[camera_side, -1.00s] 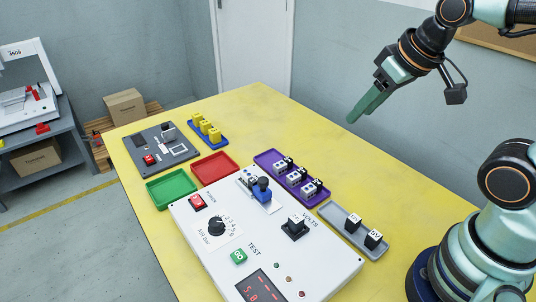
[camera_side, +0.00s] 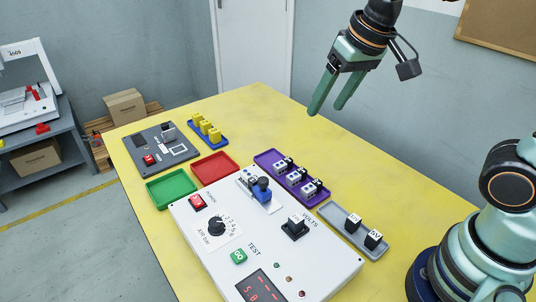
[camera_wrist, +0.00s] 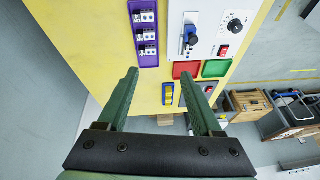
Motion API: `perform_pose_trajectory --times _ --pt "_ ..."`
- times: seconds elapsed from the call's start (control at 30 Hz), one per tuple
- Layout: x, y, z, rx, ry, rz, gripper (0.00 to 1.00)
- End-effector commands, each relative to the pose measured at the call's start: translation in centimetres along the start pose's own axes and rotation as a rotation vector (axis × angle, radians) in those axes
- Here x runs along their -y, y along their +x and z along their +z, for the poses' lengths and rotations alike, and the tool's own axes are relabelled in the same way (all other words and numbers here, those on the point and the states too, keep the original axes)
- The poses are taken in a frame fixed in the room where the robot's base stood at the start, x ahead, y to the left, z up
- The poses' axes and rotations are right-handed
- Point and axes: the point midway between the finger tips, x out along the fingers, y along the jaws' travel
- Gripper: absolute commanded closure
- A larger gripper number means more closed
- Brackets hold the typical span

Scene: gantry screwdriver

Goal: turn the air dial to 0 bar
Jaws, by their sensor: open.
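The air dial (camera_side: 217,228) is a round black knob with a pale pointer, set in a white numbered plate on the white control box (camera_side: 325,262). I cannot read its setting for sure. The dial also shows in the wrist view (camera_wrist: 235,25) at the top right. My gripper (camera_side: 326,108) is open and empty, high above the far right side of the yellow table, well away from the dial. Its two green fingers (camera_wrist: 166,84) point down over the table in the wrist view.
The box also carries a red power switch (camera_side: 197,202), a blue lever fixture (camera_side: 262,190), a black volts knob (camera_side: 295,228) and a green test button (camera_side: 239,257). A purple tray (camera_side: 267,158), grey tray (camera_side: 336,216), red tray (camera_side: 215,167) and green tray (camera_side: 172,188) surround it.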

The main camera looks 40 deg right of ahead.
Motion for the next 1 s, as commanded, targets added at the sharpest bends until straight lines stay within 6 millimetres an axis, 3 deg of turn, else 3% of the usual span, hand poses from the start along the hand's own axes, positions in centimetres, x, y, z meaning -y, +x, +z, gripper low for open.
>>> perform_pose_trajectory --times 0.3,0.6,0.8,1.0 --pt "10.0 4.1 -2.6 0.182 0.167 0.024 0.33" --pt "19.1 9.6 -1.0 0.3 0.311 0.118 0.33" --pt "22.0 11.7 0.4 0.328 0.363 0.162 0.33" --pt "22.3 12.9 1.0 0.333 0.374 0.172 0.33"
